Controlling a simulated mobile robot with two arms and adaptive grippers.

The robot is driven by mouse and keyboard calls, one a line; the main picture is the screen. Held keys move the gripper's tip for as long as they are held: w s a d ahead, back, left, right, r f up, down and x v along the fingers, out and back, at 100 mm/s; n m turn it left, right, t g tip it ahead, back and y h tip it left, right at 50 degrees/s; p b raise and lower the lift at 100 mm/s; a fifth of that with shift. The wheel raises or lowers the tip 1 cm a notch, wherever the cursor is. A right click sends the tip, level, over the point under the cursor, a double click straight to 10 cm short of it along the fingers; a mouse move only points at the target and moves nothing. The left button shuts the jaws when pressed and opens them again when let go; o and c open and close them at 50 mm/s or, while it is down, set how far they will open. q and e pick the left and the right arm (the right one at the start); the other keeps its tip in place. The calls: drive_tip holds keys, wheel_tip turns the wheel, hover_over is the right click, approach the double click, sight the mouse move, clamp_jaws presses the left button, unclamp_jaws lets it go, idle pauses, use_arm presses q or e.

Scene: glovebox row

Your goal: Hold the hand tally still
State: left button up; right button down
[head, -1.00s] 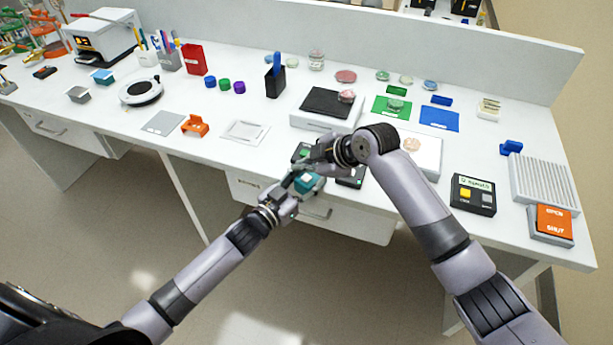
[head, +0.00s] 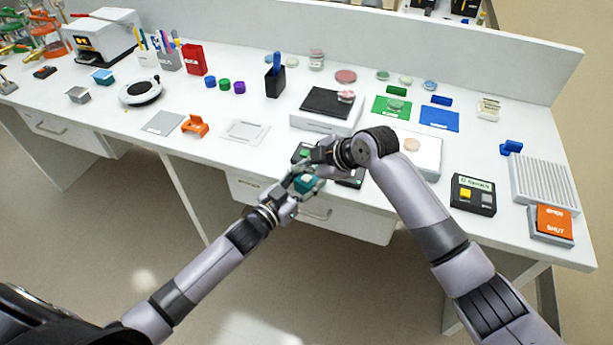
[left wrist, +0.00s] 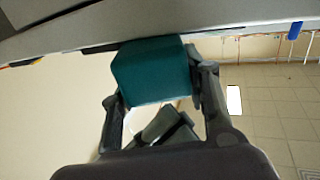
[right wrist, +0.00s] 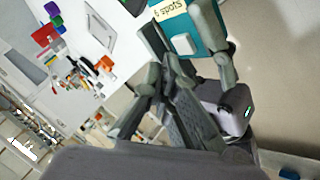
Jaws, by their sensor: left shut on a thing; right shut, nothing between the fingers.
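The hand tally is a teal block (head: 307,184) near the bench's front edge in the head view. My left gripper (head: 293,187) is shut on the tally. The left wrist view shows the teal block (left wrist: 152,72) between its fingers (left wrist: 155,100). My right gripper (head: 306,168) is shut and empty, right beside the tally. In the right wrist view the teal tally (right wrist: 195,35) shows a yellow label and a pale button close to the right fingers (right wrist: 190,60). I cannot tell whether the right fingers touch it.
Behind the grippers stands a white box with a dark top (head: 325,102). A black device with a yellow button (head: 473,195) and an orange OPEN/SHUT switch (head: 552,222) lie to the right. A white tray (head: 246,131) and orange holder (head: 195,126) lie left. Bench drawers (head: 320,210) are below.

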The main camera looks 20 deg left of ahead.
sight(305, 179)
drive_tip(key=shift+f, duration=0.1)
idle(0.5)
drive_tip(key=shift+f, duration=0.3)
drive_tip(key=shift+f, duration=0.45)
idle(0.7)
drive_tip(key=shift+r, duration=0.85)
drive_tip(key=shift+r, duration=2.55)
